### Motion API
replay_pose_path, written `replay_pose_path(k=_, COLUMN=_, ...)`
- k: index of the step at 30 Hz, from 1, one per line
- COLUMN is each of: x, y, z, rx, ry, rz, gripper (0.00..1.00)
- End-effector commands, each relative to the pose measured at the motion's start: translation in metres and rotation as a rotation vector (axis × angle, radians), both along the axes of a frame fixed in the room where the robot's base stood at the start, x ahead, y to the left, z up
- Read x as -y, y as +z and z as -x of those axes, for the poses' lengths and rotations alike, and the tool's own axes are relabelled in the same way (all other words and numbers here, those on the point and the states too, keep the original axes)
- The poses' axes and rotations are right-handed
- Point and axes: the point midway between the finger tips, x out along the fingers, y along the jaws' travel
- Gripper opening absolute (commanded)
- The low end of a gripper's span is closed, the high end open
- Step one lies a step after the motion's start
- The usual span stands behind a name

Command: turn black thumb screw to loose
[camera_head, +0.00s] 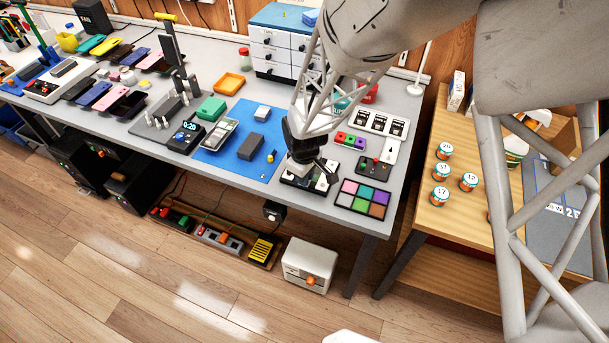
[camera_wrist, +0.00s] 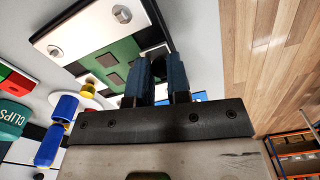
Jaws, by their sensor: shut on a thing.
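My gripper (camera_head: 318,166) is low over a small black-and-white fixture (camera_head: 296,179) near the table's front edge. In the wrist view its two dark blue fingers (camera_wrist: 156,72) reach onto the fixture (camera_wrist: 52,28), which holds a green board (camera_wrist: 110,58) with dark chips. The fingers are close together around a dark piece (camera_wrist: 158,49) at the fixture's edge. It appears to be the black thumb screw, mostly hidden by the fingers. Its turn position cannot be seen. Silver screw heads (camera_wrist: 122,14) sit at other corners of the fixture.
A blue mat (camera_head: 228,160) with a phone (camera_head: 217,134) lies to the left. A color palette (camera_head: 362,198) and a small dark control box (camera_head: 373,168) lie close on the right. A blue-and-yellow tool (camera_wrist: 64,106) stands beside the fixture. The front table edge is near.

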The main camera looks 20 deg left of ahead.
Motion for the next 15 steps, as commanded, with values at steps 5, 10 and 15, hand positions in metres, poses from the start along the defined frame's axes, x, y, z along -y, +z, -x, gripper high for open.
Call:
replay_pose_path(k=5, x=0.0004, y=-0.0003, z=0.0002, rx=0.0, ry=-0.001, rz=0.001, gripper=0.31)
replay_pose_path(k=10, x=0.0002, y=-0.0002, z=0.0001, rx=0.0, ry=-0.001, rz=0.0, gripper=0.43)
replay_pose_path(k=15, x=0.0001, y=0.0, z=0.0, rx=0.0, ry=-0.001, rz=0.0, gripper=0.43)
